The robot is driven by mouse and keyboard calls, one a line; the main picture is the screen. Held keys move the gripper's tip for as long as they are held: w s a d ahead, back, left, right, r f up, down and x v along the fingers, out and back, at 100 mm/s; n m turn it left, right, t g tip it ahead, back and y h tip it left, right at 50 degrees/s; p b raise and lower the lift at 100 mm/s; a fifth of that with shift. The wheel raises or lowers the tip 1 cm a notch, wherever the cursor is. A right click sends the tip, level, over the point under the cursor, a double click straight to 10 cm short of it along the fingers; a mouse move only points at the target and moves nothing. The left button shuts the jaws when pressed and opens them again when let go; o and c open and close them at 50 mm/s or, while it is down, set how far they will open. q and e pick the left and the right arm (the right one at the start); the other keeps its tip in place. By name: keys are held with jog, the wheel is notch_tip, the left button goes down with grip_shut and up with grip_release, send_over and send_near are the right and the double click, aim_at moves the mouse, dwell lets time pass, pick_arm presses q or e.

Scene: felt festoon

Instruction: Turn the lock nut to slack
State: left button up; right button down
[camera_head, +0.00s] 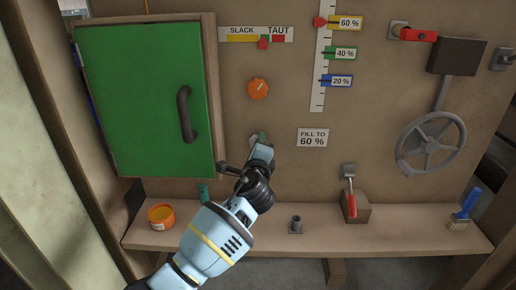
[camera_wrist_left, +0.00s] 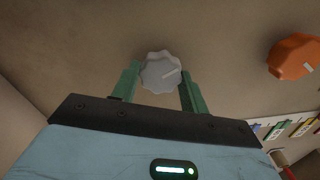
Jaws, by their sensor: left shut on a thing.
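The grey scalloped lock nut (camera_wrist_left: 161,71) is on the brown panel, with a light line across its face. In the wrist view it sits between the two green fingers of my left gripper (camera_wrist_left: 160,88), which is shut on it. In the head view my left gripper (camera_head: 260,139) reaches up to the panel, and only a bit of the grey nut (camera_head: 252,141) shows beside it. My right gripper is out of view.
An orange knob (camera_head: 258,89) is on the panel above the nut. A green door (camera_head: 134,95) with a dark handle is to the left, and a grey handwheel (camera_head: 430,143) to the right. The shelf (camera_head: 398,236) below holds an orange tub (camera_head: 161,216) and a brush (camera_head: 463,211).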

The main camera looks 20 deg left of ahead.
pick_arm(q)
jog(key=n, duration=0.4)
jog(key=shift+b, duration=0.35)
dwell(0.4)
jog(key=o, duration=1)
jog(key=v, duration=0.7)
jog(key=shift+s+d, duration=0.2)
jog(key=shift+s, duration=0.2)
jog(key=shift+r, duration=0.1)
